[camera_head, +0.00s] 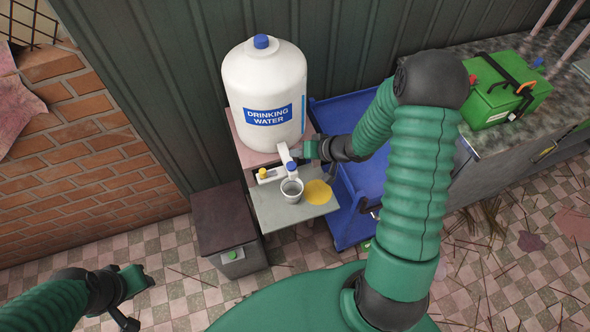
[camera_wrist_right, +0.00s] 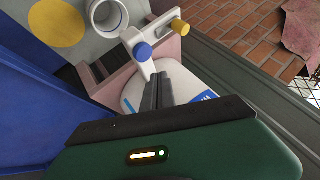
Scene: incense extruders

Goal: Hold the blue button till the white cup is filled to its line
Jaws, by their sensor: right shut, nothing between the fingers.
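The white drinking-water tank (camera_head: 263,100) stands on a pink stand, with a white tap block at its foot. The tap carries a blue button (camera_head: 292,166) and a yellow button (camera_head: 263,174). The white cup (camera_head: 292,189) stands upright on the grey shelf below the blue button. I cannot make out its line or the water level. My right gripper (camera_head: 300,152) is shut and empty, close beside the blue button. In the right wrist view its fingertips (camera_wrist_right: 159,78) point toward the blue button (camera_wrist_right: 142,51), and a small gap shows. My left gripper (camera_head: 138,300) is low at the left, far from the tank.
A yellow round patch (camera_head: 317,192) lies on the shelf (camera_head: 272,215) right of the cup. A blue cart (camera_head: 352,228) stands to the right, a dark bin (camera_head: 225,220) to the left. A green box (camera_head: 505,90) sits on the counter at far right.

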